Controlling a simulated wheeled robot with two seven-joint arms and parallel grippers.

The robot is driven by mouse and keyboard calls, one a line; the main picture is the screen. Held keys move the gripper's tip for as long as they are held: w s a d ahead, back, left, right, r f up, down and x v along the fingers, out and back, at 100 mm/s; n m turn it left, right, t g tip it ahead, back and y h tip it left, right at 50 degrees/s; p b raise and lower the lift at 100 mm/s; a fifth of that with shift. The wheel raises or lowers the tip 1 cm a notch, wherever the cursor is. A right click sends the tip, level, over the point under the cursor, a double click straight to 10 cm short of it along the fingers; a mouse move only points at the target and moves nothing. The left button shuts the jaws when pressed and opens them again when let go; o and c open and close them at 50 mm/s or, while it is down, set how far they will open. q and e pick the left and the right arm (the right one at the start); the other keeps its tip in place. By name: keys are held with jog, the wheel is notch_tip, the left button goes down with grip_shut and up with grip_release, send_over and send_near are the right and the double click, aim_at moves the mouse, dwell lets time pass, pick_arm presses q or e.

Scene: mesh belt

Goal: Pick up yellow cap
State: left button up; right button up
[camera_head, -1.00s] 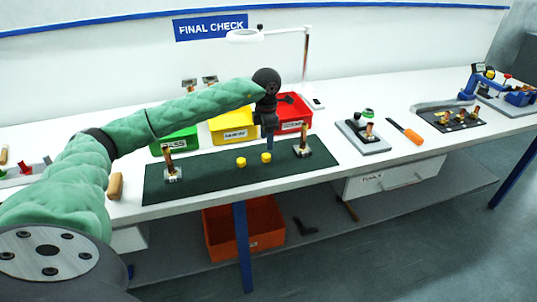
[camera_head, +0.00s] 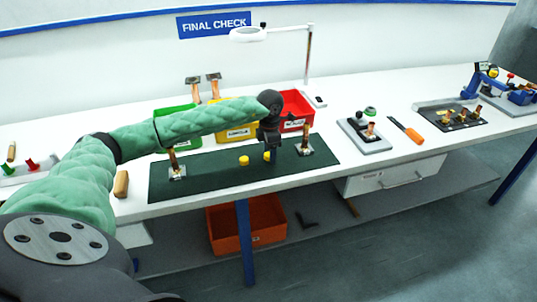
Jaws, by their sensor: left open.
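Two small yellow caps lie on the dark green mat (camera_head: 215,182). The left yellow cap (camera_head: 244,160) is in clear view. The right yellow cap (camera_head: 267,156) is partly hidden by my left gripper (camera_head: 271,158). The gripper points down at the right cap, with its fingers low over the mat. It is open. Whether the fingers stand around or just beside the cap cannot be told. My right gripper is out of view.
Copper-coloured parts on metal bases stand at the mat's left (camera_head: 175,164) and right (camera_head: 305,143). Green, yellow and red bins (camera_head: 298,104) stand behind. A lamp (camera_head: 248,34) and an orange-handled tool (camera_head: 406,129) are further off.

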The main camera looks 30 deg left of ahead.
pick_arm(q)
jog(key=shift+f, duration=0.1)
jog(key=c, duration=1.1)
